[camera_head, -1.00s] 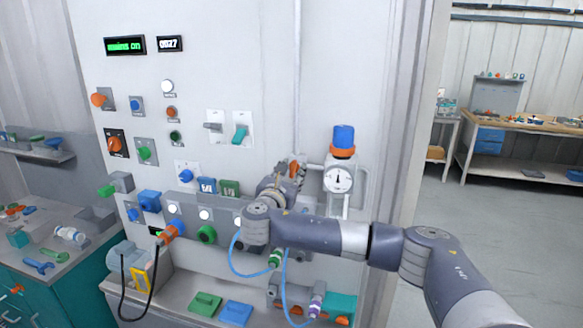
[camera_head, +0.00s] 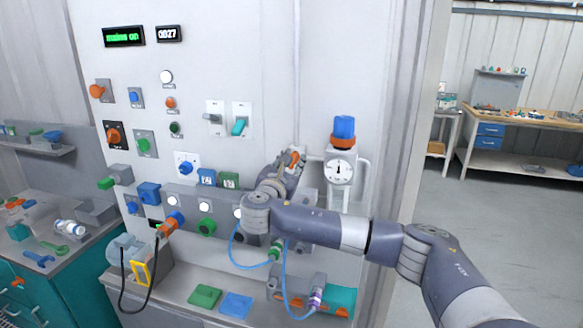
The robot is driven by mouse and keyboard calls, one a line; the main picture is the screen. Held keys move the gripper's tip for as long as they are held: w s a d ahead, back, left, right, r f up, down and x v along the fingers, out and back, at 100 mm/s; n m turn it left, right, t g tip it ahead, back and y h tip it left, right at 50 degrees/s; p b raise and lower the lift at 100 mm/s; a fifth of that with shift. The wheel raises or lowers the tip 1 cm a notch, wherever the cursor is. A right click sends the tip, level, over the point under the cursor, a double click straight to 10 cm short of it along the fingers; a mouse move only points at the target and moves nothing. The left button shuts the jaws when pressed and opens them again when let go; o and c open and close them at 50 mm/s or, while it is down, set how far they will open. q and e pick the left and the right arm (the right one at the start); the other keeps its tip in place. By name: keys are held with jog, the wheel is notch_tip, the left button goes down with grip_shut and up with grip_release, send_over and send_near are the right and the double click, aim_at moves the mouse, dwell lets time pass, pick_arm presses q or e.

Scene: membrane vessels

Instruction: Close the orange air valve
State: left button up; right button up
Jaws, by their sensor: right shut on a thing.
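The orange air valve handle (camera_head: 293,157) shows as a small orange patch at the pipe on the panel, left of the round gauge (camera_head: 339,170). My right gripper (camera_head: 291,163) is at this handle, its fingers shut around it and hiding most of it. The exact angle of the handle is hard to tell. My left gripper is not in view.
A blue cap on an orange ring (camera_head: 343,138) stands above the gauge, close to my right gripper. Blue hoses (camera_head: 234,255) hang below my right arm. Switches and knobs fill the panel to the left. A workbench (camera_head: 520,122) stands far right.

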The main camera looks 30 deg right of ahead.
jog(key=shift+f+m+b, duration=0.35)
jog(key=shift+m+b, duration=0.45)
jog(key=shift+w+a+r+m+b, duration=0.1)
jog(key=shift+r+m+b, duration=0.05)
jog(key=shift+m+b, duration=2.9)
jog(key=shift+r+m+b, duration=0.1)
jog(key=shift+m+b, duration=2.45)
jog(key=shift+m, duration=0.9)
